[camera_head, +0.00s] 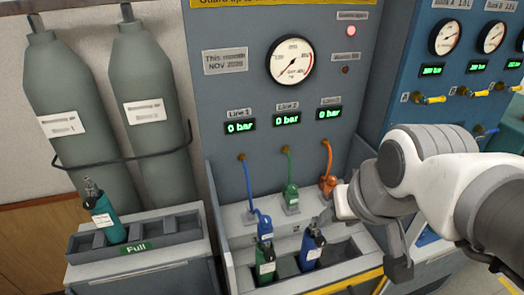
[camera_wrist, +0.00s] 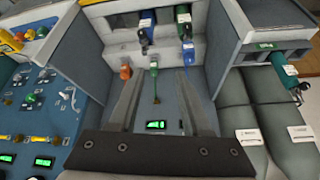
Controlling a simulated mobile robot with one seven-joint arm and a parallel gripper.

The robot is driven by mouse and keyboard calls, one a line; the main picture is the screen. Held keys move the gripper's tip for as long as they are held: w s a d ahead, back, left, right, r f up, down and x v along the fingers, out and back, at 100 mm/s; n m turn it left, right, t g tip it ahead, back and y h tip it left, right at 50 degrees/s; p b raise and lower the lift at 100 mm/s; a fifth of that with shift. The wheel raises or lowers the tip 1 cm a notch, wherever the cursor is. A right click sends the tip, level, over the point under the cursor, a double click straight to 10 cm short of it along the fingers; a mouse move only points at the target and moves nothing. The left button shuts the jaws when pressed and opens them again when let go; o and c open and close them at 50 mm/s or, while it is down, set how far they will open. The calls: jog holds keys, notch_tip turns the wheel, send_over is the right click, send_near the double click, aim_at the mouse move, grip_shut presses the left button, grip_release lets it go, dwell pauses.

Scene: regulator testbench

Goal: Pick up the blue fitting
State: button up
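The blue fitting (camera_head: 264,225) hangs at the lower end of the blue hose, on the left side of the bench. It is just above and behind a green bottle (camera_head: 265,262); I cannot tell whether they touch. In the wrist view, the blue fitting (camera_wrist: 188,52) is ahead of the fingers, near the right finger's line. My gripper (camera_head: 368,235) is right of the fitting in the head view, beside the orange fitting and apart from the blue one. In the wrist view, my gripper (camera_wrist: 160,78) has its two fingers spread with nothing held between them.
A green fitting (camera_head: 291,194) and an orange fitting (camera_head: 328,186) stand on the ledge. A blue bottle (camera_head: 312,248) stands beside the green one. The gauge panel (camera_head: 235,95) rises behind. A rack marked Full (camera_head: 195,223) holds a teal bottle (camera_head: 103,215) at left.

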jog(key=o, duration=0.5)
jog(key=w+a+f+n+g+y+p, duration=0.1)
jog(key=w+a+p, duration=0.2)
jog(key=w+a, duration=0.1)
jog(key=shift+w+a+f, duration=0.15)
jog(key=shift+w+f, duration=0.2)
jog(key=shift+w, duration=0.35)
jog(key=n+p, duration=0.2)
jog(key=p, duration=0.2)
send_near(265, 226)
jog(key=b+x, duration=0.5)
jog(key=x, duration=0.1)
jog(key=shift+w+f, duration=0.2)
jog(key=shift+f, duration=0.05)
jog(key=shift+w+b+x, duration=0.1)
jog(key=shift+b+x, duration=0.15)
jog(key=shift+x, duration=1.25)
jog(key=shift+w+b+x, duration=0.15)
jog(key=shift+b+x, duration=0.05)
jog(key=shift+x, duration=1.25)
